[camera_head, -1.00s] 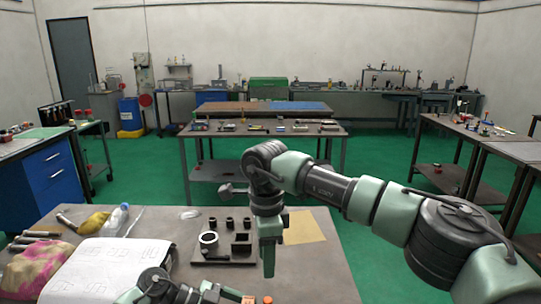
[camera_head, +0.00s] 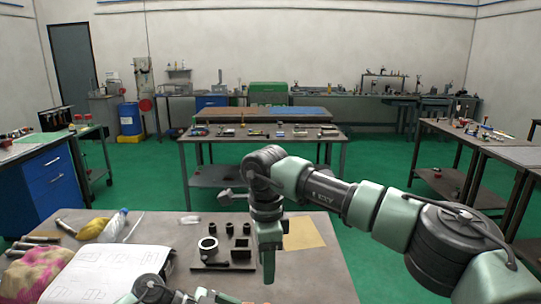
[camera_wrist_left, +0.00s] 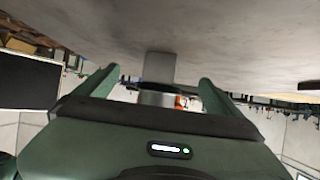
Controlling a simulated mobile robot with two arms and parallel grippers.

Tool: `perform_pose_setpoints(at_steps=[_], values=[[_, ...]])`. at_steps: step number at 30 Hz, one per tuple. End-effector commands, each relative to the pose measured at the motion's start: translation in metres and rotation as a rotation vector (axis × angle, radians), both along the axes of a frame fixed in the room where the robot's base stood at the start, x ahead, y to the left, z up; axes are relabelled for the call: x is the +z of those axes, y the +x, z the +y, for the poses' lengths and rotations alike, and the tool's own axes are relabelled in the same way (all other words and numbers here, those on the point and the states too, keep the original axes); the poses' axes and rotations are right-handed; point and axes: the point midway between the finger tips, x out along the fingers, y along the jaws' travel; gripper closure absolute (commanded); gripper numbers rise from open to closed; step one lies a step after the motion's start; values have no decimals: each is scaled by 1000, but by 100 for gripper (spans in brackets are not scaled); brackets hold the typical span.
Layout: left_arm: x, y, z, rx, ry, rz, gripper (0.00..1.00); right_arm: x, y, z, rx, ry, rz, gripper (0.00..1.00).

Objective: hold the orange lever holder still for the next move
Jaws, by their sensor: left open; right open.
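In the left wrist view a small orange part (camera_wrist_left: 181,102), which may be the orange lever holder, shows beside a grey upright piece (camera_wrist_left: 160,68) between my fingers. Most of it is hidden behind my gripper body. My left gripper (camera_wrist_left: 160,88) is open, its two green fingers standing apart on either side of these parts; I cannot tell whether they touch. In the head view only part of my left arm shows at the bottom edge. My right gripper (camera_head: 268,262) points down over the table, right of the black fixture plate, holding nothing visible.
The near table (camera_head: 310,280) carries a black fixture plate (camera_head: 222,266) with a ring (camera_head: 208,246) and several dark blocks. A tan sheet (camera_head: 303,233), a drawing sheet (camera_head: 115,272), a cloth (camera_head: 38,268) and a bottle (camera_head: 115,224) lie around. The table's right front is clear.

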Motion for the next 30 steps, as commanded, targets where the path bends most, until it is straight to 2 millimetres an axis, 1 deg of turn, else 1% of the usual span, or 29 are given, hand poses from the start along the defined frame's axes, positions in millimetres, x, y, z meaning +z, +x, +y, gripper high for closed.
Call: perform_pose_setpoints(at_steps=[21,30], values=[[0,0,30,1,2,0,3,4,0,0,0,0,0,57],[0,0,35,1,0,0,3,5,0,0,0,0,0,57]])
